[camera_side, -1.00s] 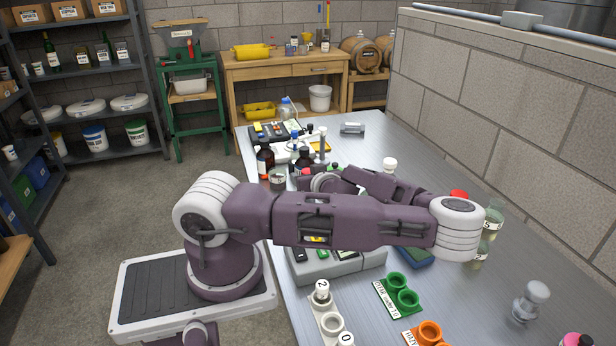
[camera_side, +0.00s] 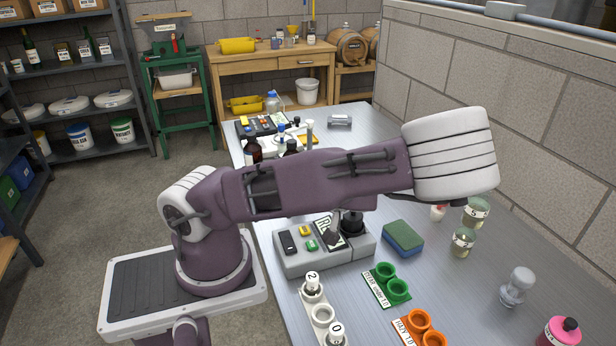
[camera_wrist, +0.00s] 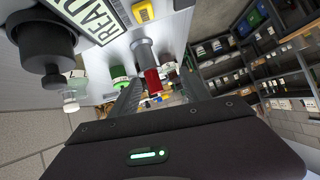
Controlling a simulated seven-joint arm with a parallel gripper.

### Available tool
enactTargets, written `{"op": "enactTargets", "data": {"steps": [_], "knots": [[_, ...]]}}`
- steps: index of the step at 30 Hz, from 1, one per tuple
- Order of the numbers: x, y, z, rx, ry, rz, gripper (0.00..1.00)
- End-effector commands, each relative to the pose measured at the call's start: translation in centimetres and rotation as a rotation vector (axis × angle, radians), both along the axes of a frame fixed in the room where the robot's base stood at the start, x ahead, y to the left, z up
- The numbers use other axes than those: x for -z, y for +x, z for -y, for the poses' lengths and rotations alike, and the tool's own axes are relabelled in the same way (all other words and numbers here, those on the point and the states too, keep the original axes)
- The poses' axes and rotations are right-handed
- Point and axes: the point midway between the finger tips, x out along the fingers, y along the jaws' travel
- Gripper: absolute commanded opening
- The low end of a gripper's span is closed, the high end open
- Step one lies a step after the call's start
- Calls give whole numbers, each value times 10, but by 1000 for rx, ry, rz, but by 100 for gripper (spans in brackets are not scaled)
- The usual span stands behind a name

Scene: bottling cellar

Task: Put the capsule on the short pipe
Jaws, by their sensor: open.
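My gripper (camera_wrist: 165,82) shows in the wrist view with its two grey fingers apart. In the side view my forearm and wrist hide it. A grey cylinder (camera_wrist: 143,50) with a dark red end (camera_wrist: 152,79) shows beyond and between the fingertips; I cannot tell whether it is the pipe with the capsule. In the side view, a tall grey upright pipe (camera_side: 310,132) and a shorter one (camera_side: 297,122) stand at the back of the bench. No capsule can be made out for sure there, and part of the bench behind my arm is hidden.
A grey button box (camera_side: 305,262) with a black knob (camera_side: 352,222) stands below my forearm. A green-blue sponge (camera_side: 403,238), glass jars (camera_side: 463,243), green (camera_side: 388,285) and orange (camera_side: 420,328) holders, a glass stopper (camera_side: 516,287) and a pink bottle (camera_side: 560,332) lie around. The right bench has clear patches.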

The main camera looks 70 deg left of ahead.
Motion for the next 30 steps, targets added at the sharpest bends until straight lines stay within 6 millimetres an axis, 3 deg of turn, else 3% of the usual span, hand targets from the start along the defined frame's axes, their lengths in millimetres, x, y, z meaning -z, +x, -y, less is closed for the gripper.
{"op": "enactTargets", "data": {"steps": [2,5,8,12,15,18,23,30], "knots": [[13,-9,31,8,-225,-88,55],[9,-12,80,121,-512,-184,55],[-23,-7,125,348,-752,-219,55],[-99,-11,170,805,-885,-197,55],[-148,-29,188,1127,-808,-185,55],[-179,-51,200,1352,-662,-208,55],[-195,-72,208,1506,-507,-261,55],[-196,-74,209,1524,-490,-271,55]]}}
